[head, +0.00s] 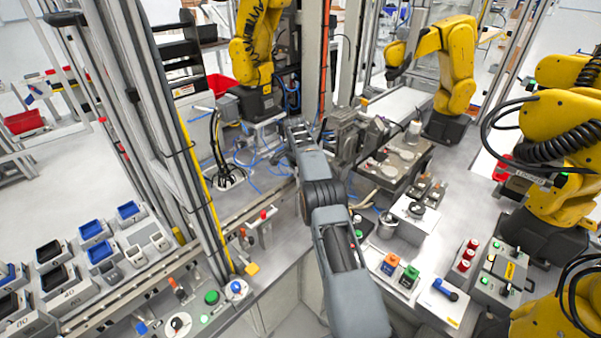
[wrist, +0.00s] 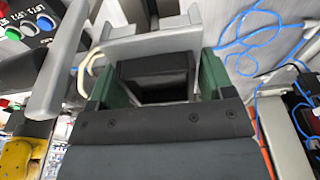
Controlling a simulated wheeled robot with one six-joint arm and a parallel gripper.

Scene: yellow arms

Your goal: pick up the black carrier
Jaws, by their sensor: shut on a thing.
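My gripper (wrist: 158,80) is shut on a black block-like thing (wrist: 155,70), which I take to be the black carrier. It sits between the two dark green finger pads in the wrist view, and its lower part is hidden behind the gripper body. In the head view my grey arm reaches up from the bottom middle, and my gripper (head: 301,136) is near the grey machine parts at the centre. The held carrier cannot be made out clearly there.
Grey numbered holders with black inserts (head: 48,251) and blue inserts (head: 90,229) stand at the left. Yellow robot arms (head: 457,65) stand at the back and right. A control panel with coloured buttons (head: 389,264) is at the lower right. Blue cables lie left of my gripper.

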